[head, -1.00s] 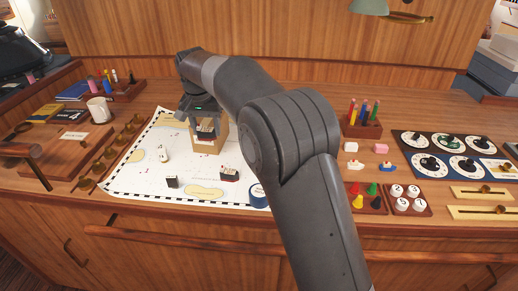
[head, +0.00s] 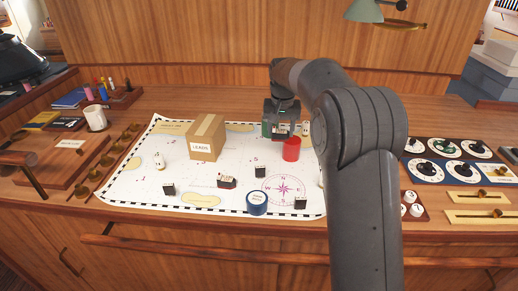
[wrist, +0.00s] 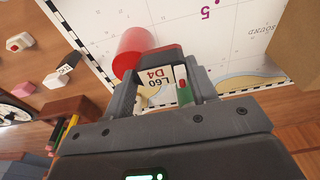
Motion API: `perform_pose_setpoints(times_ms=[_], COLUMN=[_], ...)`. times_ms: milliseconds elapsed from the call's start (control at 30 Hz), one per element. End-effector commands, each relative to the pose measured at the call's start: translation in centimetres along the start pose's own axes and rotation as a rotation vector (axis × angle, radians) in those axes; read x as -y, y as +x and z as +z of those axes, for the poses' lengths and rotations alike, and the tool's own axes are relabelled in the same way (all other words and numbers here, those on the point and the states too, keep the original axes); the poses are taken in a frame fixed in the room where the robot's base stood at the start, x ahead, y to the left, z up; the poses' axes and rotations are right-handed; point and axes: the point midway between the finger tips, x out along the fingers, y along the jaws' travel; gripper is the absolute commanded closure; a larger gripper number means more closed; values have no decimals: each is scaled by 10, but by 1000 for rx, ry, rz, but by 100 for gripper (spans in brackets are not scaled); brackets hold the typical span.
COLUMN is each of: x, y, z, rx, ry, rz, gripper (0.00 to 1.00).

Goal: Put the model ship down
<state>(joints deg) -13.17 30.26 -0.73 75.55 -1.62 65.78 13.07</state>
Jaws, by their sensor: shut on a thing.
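The model ship (wrist: 160,76) is between my gripper's two fingers in the wrist view. It shows a white label reading L60 D4 and dark red and green parts; much of it is hidden by the fingers. My gripper (head: 281,134) is shut on it, at the back right of the white chart (head: 130,189) in the head view. A red cylinder (head: 291,150) stands close in front of the gripper; it also shows beside the left finger in the wrist view (wrist: 133,50). Whether the ship touches the chart cannot be told.
A cardboard box (head: 205,140) labelled LEADS stands on the chart's back part. Several small blocks, a blue roll (head: 257,203) and a white piece (head: 159,161) are on the chart. Dial panels (head: 440,160) lie to the right. Bare chart lies between box and red cylinder.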

Motion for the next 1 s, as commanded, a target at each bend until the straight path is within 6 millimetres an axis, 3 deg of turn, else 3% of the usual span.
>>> perform_pose_setpoints(times_ms=[200,400,567,800,1000], x=[48,70,72,72,72], y=[32,45,55,86,86], z=[-8,-12,-10,-6,-6], rx=[2,0,2,2,0], ry=[-3,0,1,1,1], rz=[0,0,1,1,0], gripper=[70,70,70,70,70])
